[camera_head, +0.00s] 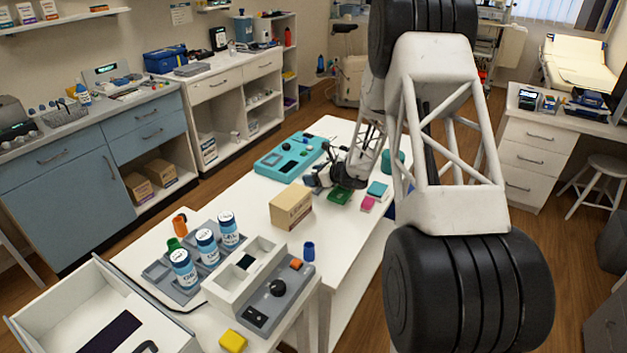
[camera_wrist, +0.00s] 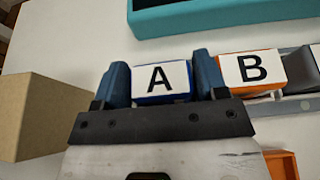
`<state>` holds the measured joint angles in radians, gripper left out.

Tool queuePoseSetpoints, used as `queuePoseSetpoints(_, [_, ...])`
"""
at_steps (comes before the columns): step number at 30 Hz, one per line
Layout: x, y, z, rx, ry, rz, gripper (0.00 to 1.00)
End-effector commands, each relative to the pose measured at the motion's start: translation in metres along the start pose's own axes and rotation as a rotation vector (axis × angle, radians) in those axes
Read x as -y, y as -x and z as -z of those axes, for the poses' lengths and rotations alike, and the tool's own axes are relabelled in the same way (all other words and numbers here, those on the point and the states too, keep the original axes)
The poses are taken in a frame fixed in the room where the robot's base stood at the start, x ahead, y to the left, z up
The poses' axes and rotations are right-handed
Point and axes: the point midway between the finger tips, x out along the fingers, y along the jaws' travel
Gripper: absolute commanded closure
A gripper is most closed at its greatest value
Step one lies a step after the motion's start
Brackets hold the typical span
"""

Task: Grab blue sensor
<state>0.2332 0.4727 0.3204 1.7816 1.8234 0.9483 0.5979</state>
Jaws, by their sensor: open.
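The blue sensor (camera_wrist: 162,83) is a small block with a blue body and a white face marked "A". In the wrist view it sits between the two blue fingers of my gripper (camera_wrist: 160,72), one finger on each side. The jaws are open around it; I cannot tell whether either finger touches it. An orange block marked "B" (camera_wrist: 252,71) stands just right of the right finger. In the head view my gripper (camera_head: 314,181) is low over the white table, and the blue sensor cannot be made out there.
A cardboard box (camera_head: 291,208) stands close by, left of my gripper in the wrist view. A teal case (camera_head: 273,163) lies beyond the blocks. Green (camera_head: 341,196), pink (camera_head: 368,204) and teal (camera_head: 377,189) items lie nearby. White-capped bottles (camera_head: 207,246) stand nearer the camera.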

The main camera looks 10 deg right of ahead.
Motion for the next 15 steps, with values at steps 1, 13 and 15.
queuePoseSetpoints(1, [0.0000, 0.0000, -0.0001, 0.000, 0.000, 0.000, 0.34])
queuePoseSetpoints(13, [0.0001, 0.0001, -0.0003, 0.000, 0.000, 0.000, 0.66])
queuePoseSetpoints(15, [0.0001, 0.0001, -0.0003, 0.000, 0.000, 0.000, 0.66])
